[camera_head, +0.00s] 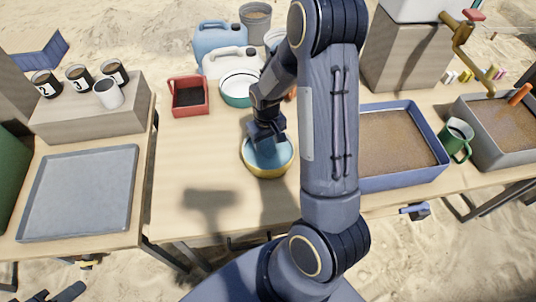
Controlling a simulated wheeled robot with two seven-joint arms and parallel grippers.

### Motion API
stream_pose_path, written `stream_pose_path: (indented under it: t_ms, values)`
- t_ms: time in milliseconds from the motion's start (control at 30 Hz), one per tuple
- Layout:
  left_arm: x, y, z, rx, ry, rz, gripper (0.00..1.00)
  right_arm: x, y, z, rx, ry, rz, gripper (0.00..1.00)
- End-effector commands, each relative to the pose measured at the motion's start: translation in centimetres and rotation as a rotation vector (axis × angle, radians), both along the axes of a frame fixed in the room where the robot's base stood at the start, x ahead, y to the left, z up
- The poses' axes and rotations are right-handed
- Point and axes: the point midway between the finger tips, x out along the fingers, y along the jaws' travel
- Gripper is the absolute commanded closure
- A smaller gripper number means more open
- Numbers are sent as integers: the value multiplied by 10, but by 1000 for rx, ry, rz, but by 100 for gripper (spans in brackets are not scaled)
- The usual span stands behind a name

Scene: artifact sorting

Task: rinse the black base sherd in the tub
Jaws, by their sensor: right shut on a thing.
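My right arm reaches up through the middle of the view. My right gripper (266,136) points down into the round tub (249,168), which has a yellow outside and blue water inside. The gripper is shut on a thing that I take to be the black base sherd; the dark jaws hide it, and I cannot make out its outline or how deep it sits. The jaws are inside the tub's rim, over its back half. A dark shape at the bottom left corner looks like my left gripper (62,293); its jaws are unclear.
A red tray (188,96) and a white-and-green basin (237,89) stand behind the tub. A blue-rimmed sand tray (400,182) and a green mug (456,139) are at right. A grey tray (80,190) and numbered cups are at left. The table (180,165) is clear left of the tub.

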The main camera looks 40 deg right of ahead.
Motion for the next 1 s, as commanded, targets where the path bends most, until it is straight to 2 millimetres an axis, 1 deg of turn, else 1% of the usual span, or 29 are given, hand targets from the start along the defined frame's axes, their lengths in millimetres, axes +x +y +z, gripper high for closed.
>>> stream_pose_path:
  t_ms: [133,700,867,1000]
  values:
    - [0,0,0,0,0,0,64,-4,3,0,0,1,2,71]
    - [0,0,-2,0,0,0,64,-38,25,0,0,2,3,71]
    - [0,0,-2,0,0,0,64,-43,28,0,1,0,1,71]
    - [0,0,-2,0,0,0,64,-41,27,0,0,0,0,71]
